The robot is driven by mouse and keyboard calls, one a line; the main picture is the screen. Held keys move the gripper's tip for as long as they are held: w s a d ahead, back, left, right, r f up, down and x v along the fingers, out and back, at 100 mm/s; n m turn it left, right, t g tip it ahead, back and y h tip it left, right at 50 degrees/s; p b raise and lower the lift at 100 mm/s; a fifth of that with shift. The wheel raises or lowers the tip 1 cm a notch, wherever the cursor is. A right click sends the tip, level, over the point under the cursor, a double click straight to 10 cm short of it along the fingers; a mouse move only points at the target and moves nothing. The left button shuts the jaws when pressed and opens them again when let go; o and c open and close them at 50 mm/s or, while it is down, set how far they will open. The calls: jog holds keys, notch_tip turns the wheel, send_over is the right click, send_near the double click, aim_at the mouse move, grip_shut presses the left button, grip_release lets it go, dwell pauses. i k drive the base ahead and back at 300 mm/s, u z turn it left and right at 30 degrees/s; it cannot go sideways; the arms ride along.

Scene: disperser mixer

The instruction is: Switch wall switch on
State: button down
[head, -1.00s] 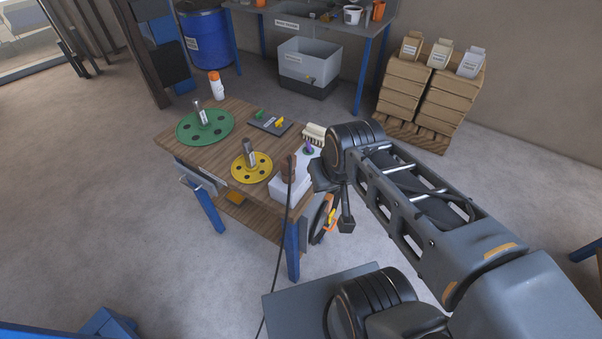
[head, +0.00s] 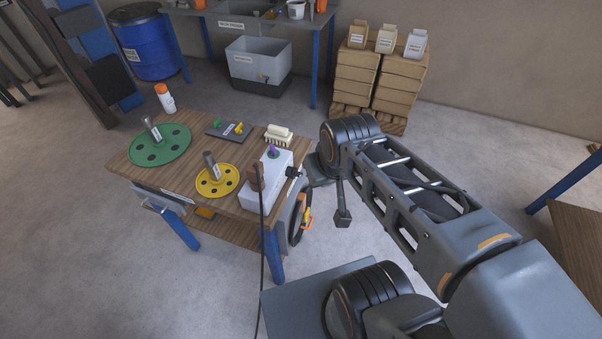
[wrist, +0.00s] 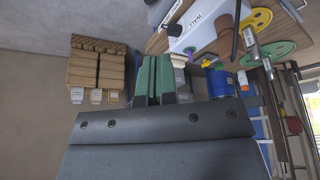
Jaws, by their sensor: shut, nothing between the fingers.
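My gripper (wrist: 154,62) shows in the wrist view as two green-padded fingers lying close together, shut and empty. In the head view its fingers cannot be made out past my wrist, which is beside the right end of the wooden workbench (head: 182,125). The wrist view looks upside down, with the bench at its top right, and the fingers point into open space beside it.
A white box (head: 262,180) with a purple knob and a cable stands on the bench's right end. Green (head: 160,145) and yellow (head: 218,182) discs lie on the bench. Stacked cartons with bags (head: 372,83) stand by the bare back wall (head: 500,70). Open floor lies right of the bench.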

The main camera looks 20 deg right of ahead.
aim_at(295, 174)
jog(key=k, duration=0.95)
jog(key=u, duration=0.15)
jog(key=i, duration=0.55)
jog(key=u, duration=0.2)
